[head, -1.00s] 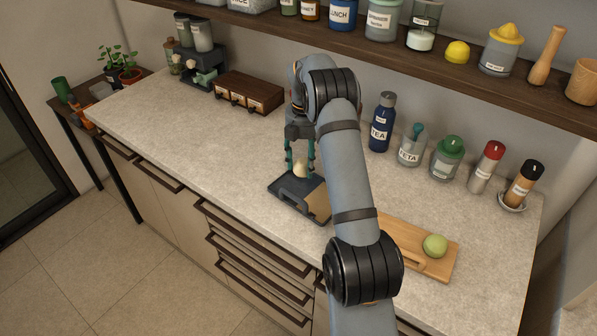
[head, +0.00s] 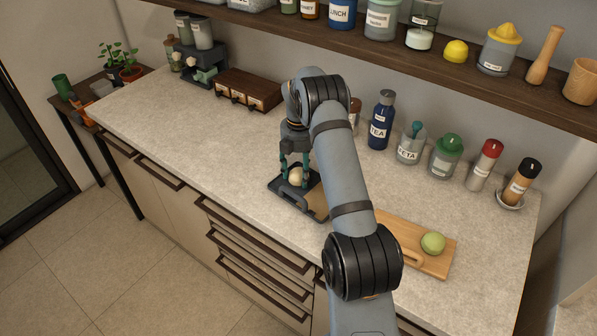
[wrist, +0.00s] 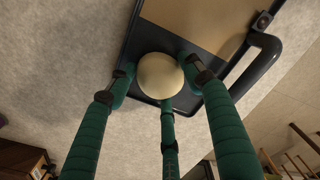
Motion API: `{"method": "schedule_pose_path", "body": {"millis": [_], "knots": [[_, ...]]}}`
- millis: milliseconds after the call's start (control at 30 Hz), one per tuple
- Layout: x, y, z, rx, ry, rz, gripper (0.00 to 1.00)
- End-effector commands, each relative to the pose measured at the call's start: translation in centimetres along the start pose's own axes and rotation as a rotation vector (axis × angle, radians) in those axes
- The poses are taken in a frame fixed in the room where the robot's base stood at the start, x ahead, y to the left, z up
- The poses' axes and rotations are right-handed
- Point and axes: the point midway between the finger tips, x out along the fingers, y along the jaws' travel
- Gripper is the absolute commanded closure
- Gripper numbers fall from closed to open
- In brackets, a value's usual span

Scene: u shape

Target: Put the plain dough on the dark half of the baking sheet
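The plain dough (head: 296,176) is a cream ball, also large in the wrist view (wrist: 160,75). It is at the dark half of the baking sheet (head: 284,190), low over or touching its surface; I cannot tell which. The sheet's other half is tan (wrist: 205,20), mostly behind my arm in the head view. My gripper (head: 295,174) points down with its green fingers around the dough. In the wrist view the fingertips (wrist: 160,78) appear against its sides. A green dough ball (head: 433,243) lies on a wooden board (head: 405,232) at the right.
Bottles and jars, including a blue TEA bottle (head: 381,120), stand along the wall. A small drawer box (head: 248,90) and a grey machine (head: 203,65) are at the back left. The counter left of the sheet is clear. A shelf (head: 400,50) runs above.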

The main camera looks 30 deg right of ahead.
Motion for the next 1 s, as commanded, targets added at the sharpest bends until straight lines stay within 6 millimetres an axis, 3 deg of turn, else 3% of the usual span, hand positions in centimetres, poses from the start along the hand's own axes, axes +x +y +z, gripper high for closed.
{"method": "schedule_pose_path", "body": {"millis": [267, 633, 767, 1000], "knots": [[0.0, 0.0, 0.0, 0.0, 0.0, 0.0, 0.32], [-0.8, 0.1, 0.0, 0.001, 0.0, 0.001, 0.32], [-2.8, 0.1, 0.0, 0.0, -0.002, 0.005, 0.32], [-8.2, 0.1, 0.1, 0.001, -0.002, 0.005, 0.32]]}}
